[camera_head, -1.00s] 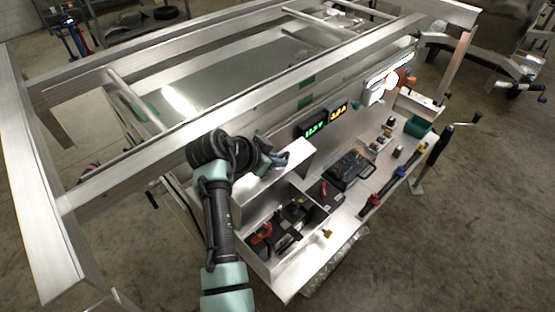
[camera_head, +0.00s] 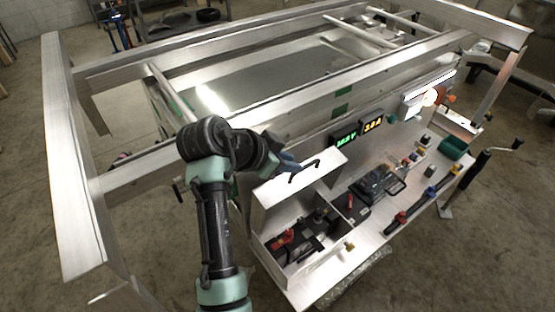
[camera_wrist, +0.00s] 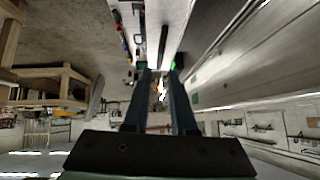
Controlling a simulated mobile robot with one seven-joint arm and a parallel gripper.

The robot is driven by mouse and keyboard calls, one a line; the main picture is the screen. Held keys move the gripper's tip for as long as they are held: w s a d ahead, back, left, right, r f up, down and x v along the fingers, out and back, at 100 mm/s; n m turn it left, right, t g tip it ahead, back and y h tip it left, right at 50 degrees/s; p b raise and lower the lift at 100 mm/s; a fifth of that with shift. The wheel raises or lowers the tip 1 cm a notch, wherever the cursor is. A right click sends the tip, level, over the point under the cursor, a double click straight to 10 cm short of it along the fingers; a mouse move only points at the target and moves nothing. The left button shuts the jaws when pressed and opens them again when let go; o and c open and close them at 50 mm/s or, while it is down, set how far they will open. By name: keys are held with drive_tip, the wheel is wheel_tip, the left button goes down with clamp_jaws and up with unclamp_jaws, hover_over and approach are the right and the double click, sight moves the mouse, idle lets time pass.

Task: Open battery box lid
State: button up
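The battery box (camera_head: 290,262) is an open-topped metal box on the near end of the metal shelf, with a dark battery (camera_head: 297,243) and a red terminal piece inside. A plain metal panel, which looks like its lid (camera_head: 285,198), stands raised at the back of the box, so the inside shows. A dark curved piece, perhaps a handle, shows at its top edge. My gripper (camera_head: 290,166) is at this upper edge; contact cannot be told. In the wrist view my gripper (camera_wrist: 162,72) has its two fingers apart, with no clear object held between them.
A metal trailer frame (camera_head: 250,85) stands behind. Two lit displays (camera_head: 358,132) are on the back panel. A black device (camera_head: 376,184), a tool with red and blue parts (camera_head: 410,212) and a green bin (camera_head: 455,147) lie along the shelf. Floor is open at the right front.

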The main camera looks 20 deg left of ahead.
drive_tip(key=v, duration=0.5)
drive_tip(key=shift+b, duration=0.3)
drive_tip(key=w+d+r+n+t+y, duration=0.1)
drive_tip(key=d+r+t, duration=0.15)
drive_tip(key=r, duration=0.55)
drive_tip(key=w+d+r+n+t+y, duration=0.1)
drive_tip(key=d+r+n+t+y, duration=0.1)
drive_tip(key=r+t, duration=0.35)
drive_tip(key=w+d+r+n+t+y, duration=0.1)
drive_tip(key=d+r+t, duration=0.1)
drive_tip(key=r, duration=0.7)
drive_tip(key=s+d+r+n+t, duration=0.1)
drive_tip(key=s+d+r+t, duration=0.2)
drive_tip(key=s+r, duration=0.5)
drive_tip(key=s+d+r+n+t, duration=0.2)
drive_tip(key=s+d+r+t, duration=0.2)
drive_tip(key=r, duration=0.8)
drive_tip(key=s+t, duration=0.2)
drive_tip(key=s, duration=0.2)
drive_tip(key=shift+s+d+r+n+t, duration=0.2)
drive_tip(key=shift+s+r+n+t, duration=0.1)
drive_tip(key=shift+s, duration=0.1)
drive_tip(key=shift+f, duration=0.15)
